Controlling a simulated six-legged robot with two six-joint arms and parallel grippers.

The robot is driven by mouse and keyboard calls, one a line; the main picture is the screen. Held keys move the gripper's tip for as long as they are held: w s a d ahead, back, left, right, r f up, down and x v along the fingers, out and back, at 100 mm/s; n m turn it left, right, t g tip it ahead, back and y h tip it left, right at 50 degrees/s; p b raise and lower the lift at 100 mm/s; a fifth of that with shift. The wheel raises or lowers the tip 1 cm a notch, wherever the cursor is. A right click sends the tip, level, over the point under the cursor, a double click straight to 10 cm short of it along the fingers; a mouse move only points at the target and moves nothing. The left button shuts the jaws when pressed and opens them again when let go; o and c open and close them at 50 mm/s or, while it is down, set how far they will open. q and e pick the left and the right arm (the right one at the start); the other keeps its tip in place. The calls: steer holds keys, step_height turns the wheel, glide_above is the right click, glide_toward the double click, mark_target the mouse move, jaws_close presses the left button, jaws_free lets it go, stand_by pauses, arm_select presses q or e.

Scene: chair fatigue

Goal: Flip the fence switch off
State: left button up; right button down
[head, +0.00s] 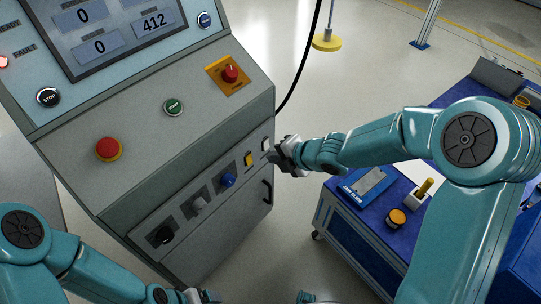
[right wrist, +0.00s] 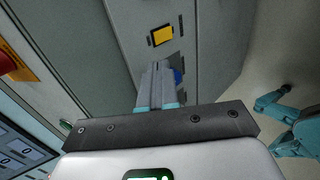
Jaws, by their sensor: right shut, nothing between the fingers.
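The grey control cabinet (head: 150,140) stands at the left, with a row of controls on its lower front panel. A black knob (head: 160,236), a pale grey knob (head: 198,203), a blue knob (head: 228,180) and a yellow square switch (head: 250,160) show; I cannot read which is the fence switch. My right gripper (head: 273,151) is shut and empty at the panel's right end, right of the yellow switch. Contact is unclear. My left gripper (head: 200,296) is cut off at the bottom edge.
Above the row are a red button (head: 109,149), a green start button (head: 174,107) and a red emergency knob (head: 230,74). A black handle (head: 267,192) sits below the switches. A blue-topped cart (head: 335,217) stands at the right. Floor is free between them.

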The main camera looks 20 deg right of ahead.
steer(key=shift+s+d+r+p, duration=0.2)
steer(key=shift+s+r, duration=0.1)
steer(key=shift+r, duration=0.2)
steer(key=shift+s+d+r+p, duration=0.15)
steer(key=shift+s+r+p, duration=0.1)
steer(key=shift+r, duration=0.2)
steer(key=shift+s+d+r+p, duration=0.2)
steer(key=shift+s+r, duration=0.1)
steer(key=shift+r, duration=0.2)
steer(key=s+a+f+m+g+h, duration=0.1)
steer(key=s+a+f+m+g, duration=0.25)
steer(key=s+f+m, duration=0.85)
steer(key=s+a+f+m+g, duration=0.3)
steer(key=s+f+m+g, duration=0.1)
steer(key=s+f+m, duration=0.8)
step_height(320, 180, up, 14)
steer(key=m+p, duration=0.2)
steer(key=p, duration=1)
steer(key=shift+w+d+f+p, duration=0.2)
steer(key=shift+w+d+p, duration=0.1)
steer(key=shift+p, duration=0.1)
steer(key=shift+w+g, duration=0.1)
steer(key=shift+g, duration=0.15)
